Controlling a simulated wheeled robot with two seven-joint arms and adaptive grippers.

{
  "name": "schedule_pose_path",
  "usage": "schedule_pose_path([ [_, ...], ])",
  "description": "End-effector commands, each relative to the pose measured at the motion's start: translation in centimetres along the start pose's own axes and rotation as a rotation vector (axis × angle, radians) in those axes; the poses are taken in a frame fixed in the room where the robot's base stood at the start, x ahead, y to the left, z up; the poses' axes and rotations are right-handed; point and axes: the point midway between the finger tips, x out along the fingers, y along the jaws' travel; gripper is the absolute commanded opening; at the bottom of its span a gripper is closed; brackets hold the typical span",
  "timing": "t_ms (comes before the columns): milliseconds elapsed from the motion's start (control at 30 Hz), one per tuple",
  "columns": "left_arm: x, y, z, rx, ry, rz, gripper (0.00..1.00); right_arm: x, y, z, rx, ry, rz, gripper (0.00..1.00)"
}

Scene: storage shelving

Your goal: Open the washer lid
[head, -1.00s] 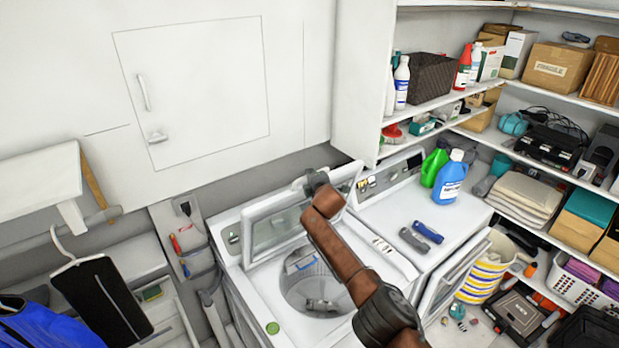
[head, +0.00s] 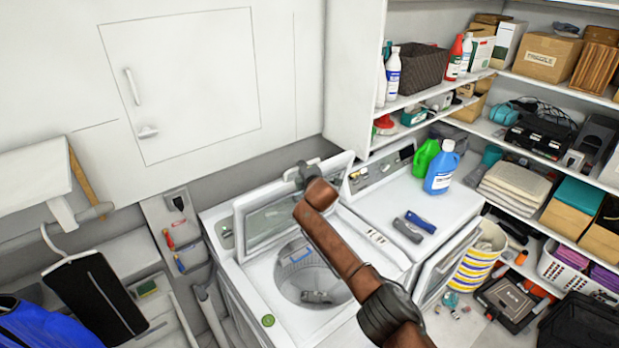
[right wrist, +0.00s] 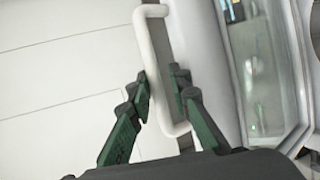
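The washer (head: 268,321) stands at the centre in the head view, its round drum opening in plain sight. Its lid (head: 342,167) with a glass pane is raised, standing steeply up at the back. My right arm reaches across the washer to the lid's upper edge. My right gripper (right wrist: 161,84) has its two green-sided fingers apart, one on each side of a white bar handle (right wrist: 156,62) at the lid's edge. A gap shows between the right finger and the bar; whether the left finger touches it is unclear. My left gripper is not in view.
A white wall cabinet (head: 196,84) is close behind the lid. A second machine (head: 389,191) stands to the right, with blue (head: 441,170) and green (head: 424,158) bottles on top and its front door (head: 446,262) open. Full shelves line the right side.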

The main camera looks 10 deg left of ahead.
Motion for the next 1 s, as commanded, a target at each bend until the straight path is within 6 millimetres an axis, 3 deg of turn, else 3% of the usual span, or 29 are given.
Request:
schedule_pose_path([
  [1000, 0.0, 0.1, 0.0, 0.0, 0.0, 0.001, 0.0, -10.4, 0.0, 0.3, 0.002, -0.008, 0.004, 0.18],
])
